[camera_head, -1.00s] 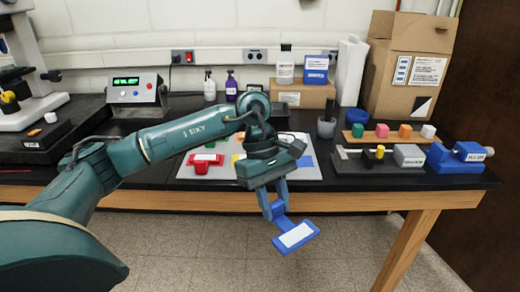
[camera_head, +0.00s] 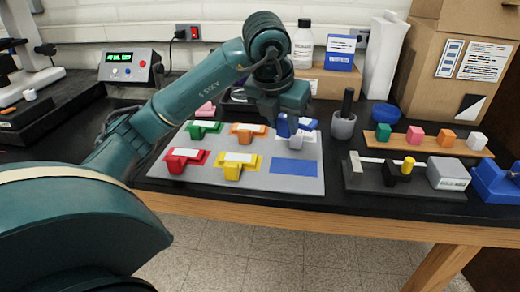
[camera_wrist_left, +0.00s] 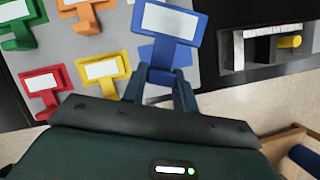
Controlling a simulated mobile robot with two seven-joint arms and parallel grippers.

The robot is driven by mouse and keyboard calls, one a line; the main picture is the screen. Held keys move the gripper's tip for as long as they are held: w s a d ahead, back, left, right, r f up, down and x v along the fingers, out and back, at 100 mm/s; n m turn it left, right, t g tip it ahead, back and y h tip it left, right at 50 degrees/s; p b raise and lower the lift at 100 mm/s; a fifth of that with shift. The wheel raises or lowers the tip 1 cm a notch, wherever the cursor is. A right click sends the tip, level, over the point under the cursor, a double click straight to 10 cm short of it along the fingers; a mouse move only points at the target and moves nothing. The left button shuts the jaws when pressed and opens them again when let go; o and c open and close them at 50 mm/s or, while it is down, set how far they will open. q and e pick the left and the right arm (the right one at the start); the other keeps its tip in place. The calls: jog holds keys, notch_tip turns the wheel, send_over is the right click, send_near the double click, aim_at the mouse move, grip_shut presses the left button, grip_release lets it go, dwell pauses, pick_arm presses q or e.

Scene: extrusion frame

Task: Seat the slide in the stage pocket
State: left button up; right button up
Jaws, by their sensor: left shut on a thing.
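My left gripper (camera_head: 285,118) is shut on the handle of a blue T-shaped slide (camera_head: 283,128) with a white label. It holds the slide over the right part of a grey board, near a bare blue rectangle (camera_head: 293,168). In the left wrist view the slide's labelled head (camera_wrist_left: 168,24) points away from the fingers (camera_wrist_left: 160,88), and the blue rectangle (camera_wrist_left: 182,53) shows partly below the slide. The slide looks to be above the board; the exact height is hard to tell. A microscope (camera_head: 25,80) stands at the far left. I cannot make out a stage pocket. My right gripper is out of view.
The grey board (camera_head: 240,192) also holds red (camera_head: 183,158), yellow (camera_head: 238,165), green (camera_head: 203,129) and orange (camera_head: 247,130) slides. A grey cup (camera_head: 343,126) with a dark handle stands right of it. A black fixture (camera_head: 375,180) and a wooden strip (camera_head: 402,140) with blocks lie further right.

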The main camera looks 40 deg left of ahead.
pick_arm(q)
jog(key=f, duration=0.4)
jog(key=shift+s+f, duration=0.2)
jog(key=shift+f, duration=2.45)
jog(key=shift+f+b, duration=0.15)
jog(key=shift+b, duration=0.15)
jog(key=o, duration=1)
jog(key=shift+c, duration=0.2)
